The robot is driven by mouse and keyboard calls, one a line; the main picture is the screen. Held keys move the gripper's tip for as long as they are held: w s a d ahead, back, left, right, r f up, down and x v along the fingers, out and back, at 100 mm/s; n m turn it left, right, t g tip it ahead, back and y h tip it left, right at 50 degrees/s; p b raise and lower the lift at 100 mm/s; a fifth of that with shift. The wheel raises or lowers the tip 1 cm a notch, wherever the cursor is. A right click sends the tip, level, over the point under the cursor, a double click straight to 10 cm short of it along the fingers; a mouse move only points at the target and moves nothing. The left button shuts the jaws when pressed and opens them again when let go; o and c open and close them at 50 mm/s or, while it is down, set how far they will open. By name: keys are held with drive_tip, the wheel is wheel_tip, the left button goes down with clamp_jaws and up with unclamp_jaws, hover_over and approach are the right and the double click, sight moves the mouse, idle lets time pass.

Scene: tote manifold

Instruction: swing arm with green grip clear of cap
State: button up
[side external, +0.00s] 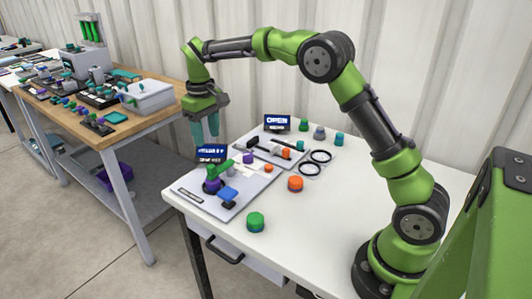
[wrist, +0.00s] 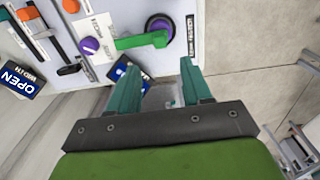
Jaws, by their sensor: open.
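A green swing arm with a green grip (wrist: 159,39) shows in the wrist view, its grip end over the lower edge of a round purple cap (wrist: 159,24) in a dark ring. In the side view the green arm (side external: 219,170) stands above the near white panel, with purple (side external: 211,186) below its end. Whether the grip touches the cap cannot be told. My gripper (wrist: 160,76) is open, its teal fingers apart with nothing between them. In the side view my gripper (side external: 205,140) hangs above the rear of the near panel, behind the swing arm.
A second panel with an OPEN sign (side external: 277,122) lies behind. Loose green (side external: 256,221) and orange (side external: 295,183) knobs stand on the white table.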

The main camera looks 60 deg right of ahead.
sight(211, 166)
wheel_tip(211, 166, down, 10)
drive_tip(key=shift+r, duration=0.1)
drive_tip(key=shift+c, duration=0.2)
clamp_jaws()
idle(0.4)
